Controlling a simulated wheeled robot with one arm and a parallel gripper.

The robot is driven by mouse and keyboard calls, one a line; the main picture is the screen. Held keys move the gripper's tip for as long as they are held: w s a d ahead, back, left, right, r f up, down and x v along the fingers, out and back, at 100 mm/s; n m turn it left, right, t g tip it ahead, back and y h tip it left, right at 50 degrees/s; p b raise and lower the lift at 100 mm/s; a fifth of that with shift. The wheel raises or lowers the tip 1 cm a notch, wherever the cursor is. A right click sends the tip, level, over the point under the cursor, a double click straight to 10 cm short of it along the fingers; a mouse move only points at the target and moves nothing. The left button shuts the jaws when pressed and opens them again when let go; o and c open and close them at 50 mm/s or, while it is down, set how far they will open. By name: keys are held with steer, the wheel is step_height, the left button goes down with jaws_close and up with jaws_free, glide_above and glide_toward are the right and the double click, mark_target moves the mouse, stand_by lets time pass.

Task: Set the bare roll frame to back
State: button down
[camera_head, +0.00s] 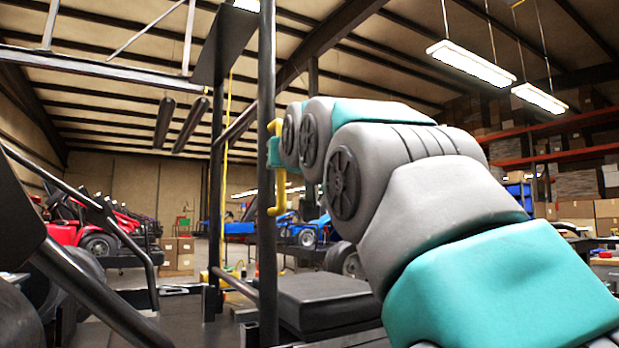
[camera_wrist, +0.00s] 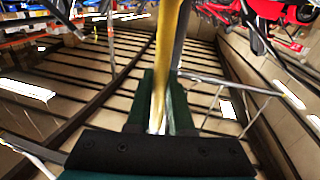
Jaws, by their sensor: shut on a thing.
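A black frame (camera_head: 267,90) of upright posts stands in the middle of the head view, with a flat dark plate (camera_head: 225,45) near its top and a slanted bar behind. A yellow handle (camera_head: 281,200) runs upright along the near post. My gripper (camera_head: 275,152) is at that handle, its teal end against it. In the wrist view the yellow handle (camera_wrist: 166,45) passes between the dark green fingers of my gripper (camera_wrist: 162,90), which are shut on it. My arm hides part of what lies behind and right of the post. The frame's base is partly hidden.
A black padded seat (camera_head: 315,298) lies low beside the post. Black tubes (camera_head: 85,205) cross the left foreground. Red karts (camera_head: 95,235) line the left back, blue karts (camera_head: 300,230) the middle back. Shelves with boxes (camera_head: 560,150) stand at the right.

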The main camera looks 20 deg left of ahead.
steer(key=s+a+f+n+y+b, duration=0.1)
steer(key=s+a+f+n+b, duration=0.3)
steer(key=s+a, duration=0.6)
steer(key=shift+s+a+f+n, duration=0.4)
steer(key=shift+s+n, duration=0.6)
steer(key=shift+s, duration=0.25)
steer(key=c, duration=0.8)
jaws_free()
steer(key=shift+s+a, duration=0.1)
steer(key=shift+s, duration=0.1)
